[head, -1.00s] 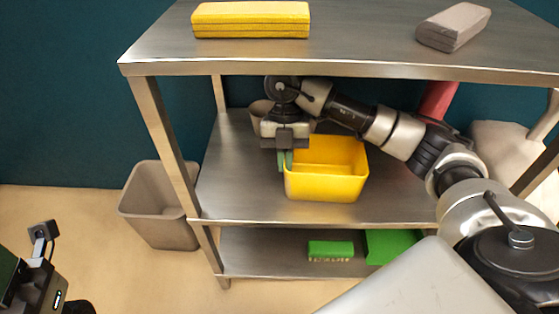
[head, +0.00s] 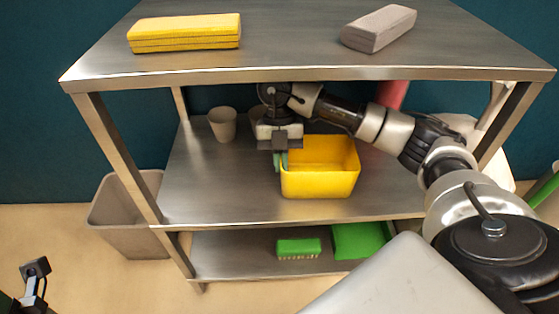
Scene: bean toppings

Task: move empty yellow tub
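The yellow tub (head: 322,183) is on the middle shelf of the metal rack, upright, and its visible inside looks empty. My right gripper (head: 280,161) points down at the tub's left wall, with its greenish fingers close together on the rim. It appears shut on that wall; the finger inside the tub is partly hidden. I cannot tell whether the tub's base touches the shelf. Only a small dark part of my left arm shows at the bottom left; its fingers are out of view.
A grey cup (head: 222,125) stands on the middle shelf (head: 205,185), left of the tub. The top shelf holds a yellow block (head: 185,32) and a grey block (head: 379,28). A green brush (head: 298,247) lies below. A bin (head: 115,215) stands left.

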